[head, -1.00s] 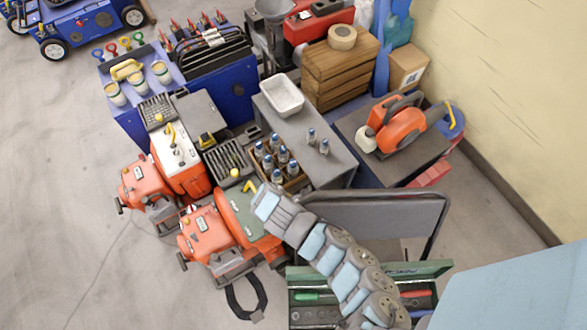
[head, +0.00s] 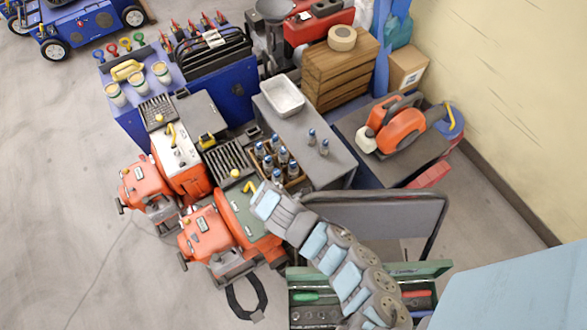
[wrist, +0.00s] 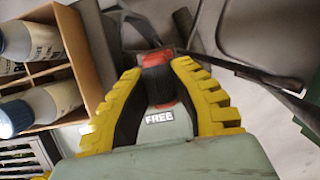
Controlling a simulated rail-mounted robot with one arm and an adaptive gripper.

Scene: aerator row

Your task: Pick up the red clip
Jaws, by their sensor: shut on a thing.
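In the wrist view, my gripper (wrist: 158,72) has yellow and black fingers closed on the sides of the red clip (wrist: 157,82). The clip sits between the fingertips, and its lower part is partly hidden by the fingers. White letters reading FREE show between the fingers just below the clip; I cannot tell what surface bears them. In the head view, my arm reaches in from the lower right, ending over the near orange machine's (head: 205,235) green part (head: 238,214). The fingers and the clip cannot be made out there.
A wooden crate of bottles (head: 293,182) stands close beyond my arm's end; it also shows at the left of the wrist view (wrist: 75,60). A dark panel frame (head: 370,200) and an open green toolbox (head: 430,270) lie right.

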